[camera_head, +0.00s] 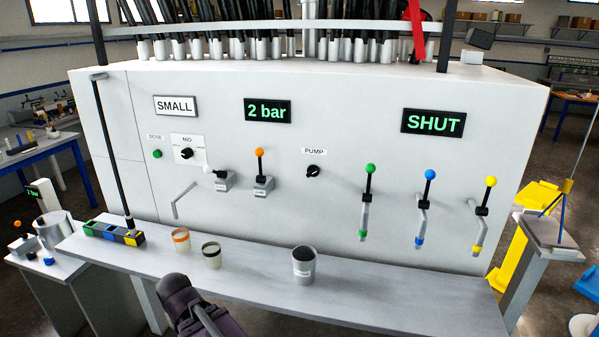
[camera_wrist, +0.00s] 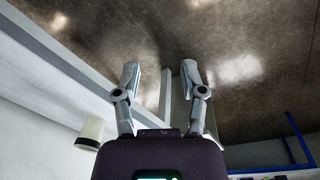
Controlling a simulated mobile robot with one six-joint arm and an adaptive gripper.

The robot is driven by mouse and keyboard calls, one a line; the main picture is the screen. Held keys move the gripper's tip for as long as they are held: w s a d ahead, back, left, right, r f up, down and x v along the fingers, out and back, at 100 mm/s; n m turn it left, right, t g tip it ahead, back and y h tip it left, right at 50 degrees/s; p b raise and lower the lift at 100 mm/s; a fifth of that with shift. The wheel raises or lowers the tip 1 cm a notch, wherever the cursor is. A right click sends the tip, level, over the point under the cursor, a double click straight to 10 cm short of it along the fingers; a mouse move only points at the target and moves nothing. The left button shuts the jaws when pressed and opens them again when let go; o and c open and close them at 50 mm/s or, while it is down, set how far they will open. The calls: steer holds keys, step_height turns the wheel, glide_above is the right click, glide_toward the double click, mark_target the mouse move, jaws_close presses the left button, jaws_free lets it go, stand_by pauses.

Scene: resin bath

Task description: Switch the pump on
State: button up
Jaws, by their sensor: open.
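The pump knob (camera_head: 313,171) is a small black rotary knob on the white machine's front panel, under a label (camera_head: 314,152) that reads PUMP. Its exact setting is too small to tell. My arm shows at the bottom of the head view, in front of the bench and well away from the knob; its fingertips are out of that view. In the wrist view my gripper (camera_wrist: 160,78) is open and empty, its two fingers apart over the floor beside the bench. The knob is not in the wrist view.
The panel has displays reading 2 bar (camera_head: 267,111) and SHUT (camera_head: 433,122), an orange-topped lever (camera_head: 260,165), and green, blue and yellow levers (camera_head: 368,190) at right. Cups and a grey container (camera_head: 303,268) stand on the bench (camera_head: 375,292). Bench space right of the container is clear.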

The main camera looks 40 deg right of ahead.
steer(key=w+d+r+t+h+p, duration=0.1)
steer(key=w+d+r+h, duration=0.1)
steer(key=d, duration=0.5)
steer(key=w+d+r+t+h+p, duration=0.1)
steer(key=d+r+h, duration=0.1)
steer(key=d, duration=0.5)
steer(key=n+t+h+p, duration=0.5)
steer(key=n+t+h, duration=0.2)
steer(key=n+h, duration=0.55)
glide_toward(312, 174)
steer(key=s+a+r+n+y, duration=0.1)
steer(key=s+a+r+y, duration=0.1)
steer(key=shift+w+a+f+b, duration=0.15)
steer(key=shift+a+f+b, duration=0.1)
steer(key=shift+b, duration=0.05)
steer(key=shift+w+d, duration=0.1)
steer(key=x, duration=1.3)
steer(key=shift+d, duration=0.35)
